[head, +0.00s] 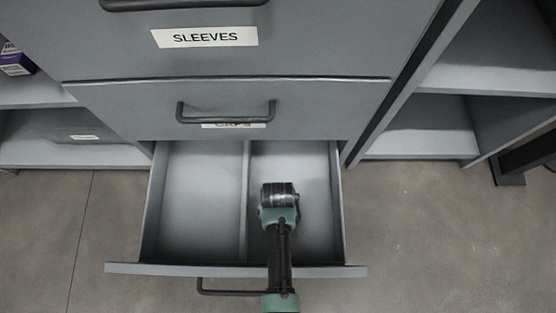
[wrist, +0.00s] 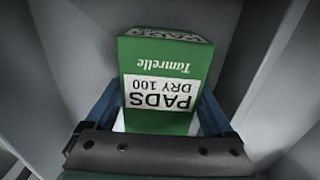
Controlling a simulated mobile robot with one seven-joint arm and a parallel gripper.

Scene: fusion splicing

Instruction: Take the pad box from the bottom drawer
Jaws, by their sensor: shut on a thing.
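The pad box (wrist: 160,72) is green with a white label reading "PADS DRY 100", upside down in the wrist view. It sits between the two blue fingers of my gripper (wrist: 158,118), which are shut on its sides. The bottom drawer (head: 200,200) is pulled open in the head view, with a divider down its middle. My arm reaches into its right compartment from the front. In the head view the box and the fingers are hidden beneath my wrist. I cannot tell whether the box touches the drawer floor.
The drawer's left compartment looks empty. A shut drawer labelled "CAPS" (head: 225,110) with a dark handle is just above, and a "SLEEVES" drawer (head: 205,37) above that. Open shelves (head: 420,130) stand to the right. The floor (head: 440,250) in front is clear.

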